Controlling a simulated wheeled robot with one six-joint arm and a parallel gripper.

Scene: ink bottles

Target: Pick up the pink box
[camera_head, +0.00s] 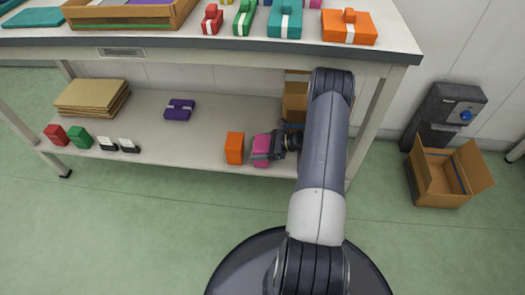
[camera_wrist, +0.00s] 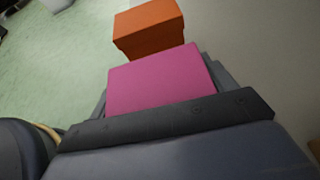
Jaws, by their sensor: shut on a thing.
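The pink box (camera_head: 261,149) is on the lower shelf (camera_head: 190,140) of the workbench, near its front edge. My gripper (camera_head: 270,147) reaches it from the right and is shut on it. In the wrist view the pink box (camera_wrist: 158,80) sits between the dark fingers, and part of it is hidden by the gripper body. I cannot tell whether the box still touches the shelf.
An orange box (camera_head: 235,148) stands just left of the pink box, and it also shows in the wrist view (camera_wrist: 148,28). A purple packet (camera_head: 180,109), a cardboard stack (camera_head: 92,97) and several small boxes are farther left. A bench leg (camera_head: 375,120) is right of my arm.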

